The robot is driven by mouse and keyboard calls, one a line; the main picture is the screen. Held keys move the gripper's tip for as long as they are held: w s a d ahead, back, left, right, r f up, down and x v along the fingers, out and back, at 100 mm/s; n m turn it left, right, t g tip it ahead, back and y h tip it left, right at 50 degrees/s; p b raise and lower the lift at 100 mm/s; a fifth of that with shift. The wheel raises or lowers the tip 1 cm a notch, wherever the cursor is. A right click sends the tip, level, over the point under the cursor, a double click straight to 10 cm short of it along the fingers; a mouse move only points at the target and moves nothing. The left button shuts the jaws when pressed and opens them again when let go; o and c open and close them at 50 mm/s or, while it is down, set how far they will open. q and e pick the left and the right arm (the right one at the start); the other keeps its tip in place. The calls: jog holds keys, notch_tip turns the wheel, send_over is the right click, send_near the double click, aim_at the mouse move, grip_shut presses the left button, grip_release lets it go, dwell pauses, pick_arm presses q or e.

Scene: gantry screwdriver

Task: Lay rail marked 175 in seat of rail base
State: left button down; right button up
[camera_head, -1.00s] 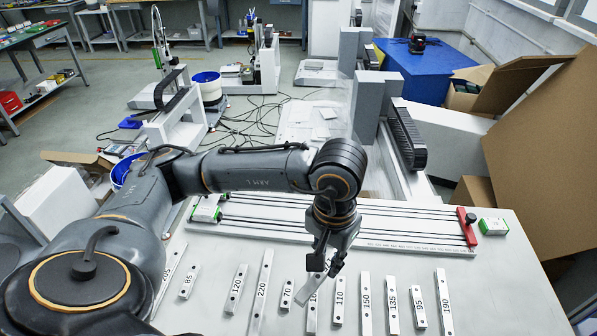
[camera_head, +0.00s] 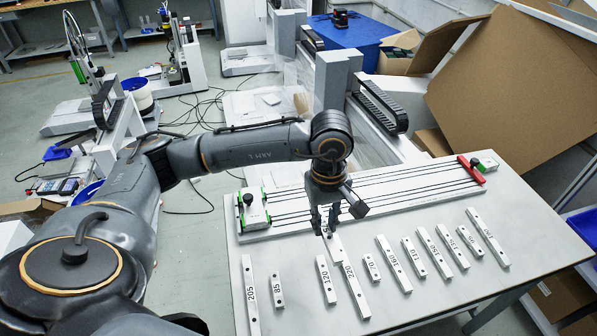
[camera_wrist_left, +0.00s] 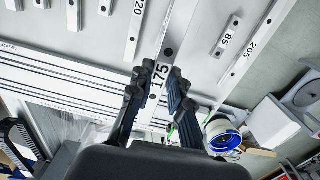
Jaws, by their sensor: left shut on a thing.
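The rail marked 175 (camera_wrist_left: 165,62) is a light metal bar with dark holes, its number readable in the left wrist view. My left gripper (camera_head: 328,222) is shut on it near one end. In the head view the held rail (camera_head: 334,245) hangs below the fingers, in front of the rail base and above the far end of the rail marked 220 (camera_head: 354,292). The rail base (camera_head: 385,207) is a long pale plate with dark lengthwise lines, and the held rail is not in it. The fingers hide part of the rail. My right gripper is out of view.
Several marked rails lie in a row on the pale table, including 205 (camera_head: 250,300), 85 (camera_head: 277,290) and 190 (camera_head: 487,238). A green-and-white block (camera_head: 252,208) sits at the base's left end, a red clamp (camera_head: 471,170) at its right end.

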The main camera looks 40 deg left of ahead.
pick_arm(q)
jog(key=w+a+f+n+p, duration=0.15)
jog(key=w+a+n, duration=0.35)
jog(key=n, duration=0.5)
pick_arm(e)
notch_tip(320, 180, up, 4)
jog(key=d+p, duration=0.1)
jog(key=p, duration=0.1)
pick_arm(q)
jog(key=n+b, duration=0.1)
jog(key=n, duration=0.7)
send_over(306, 215)
notch_tip(306, 215, down, 4)
jog(key=shift+a+r, duration=0.1)
jog(key=shift+r, duration=0.05)
notch_tip(306, 215, down, 4)
jog(key=b, duration=0.2)
jog(key=shift+r+b, duration=0.2)
jog(key=shift+b, duration=0.15)
jog(key=shift+f+b, duration=0.5)
jog(key=shift+f, duration=0.2)
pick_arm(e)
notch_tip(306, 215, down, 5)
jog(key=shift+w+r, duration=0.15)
pick_arm(q)
jog(key=shift+f+b, duration=0.5)
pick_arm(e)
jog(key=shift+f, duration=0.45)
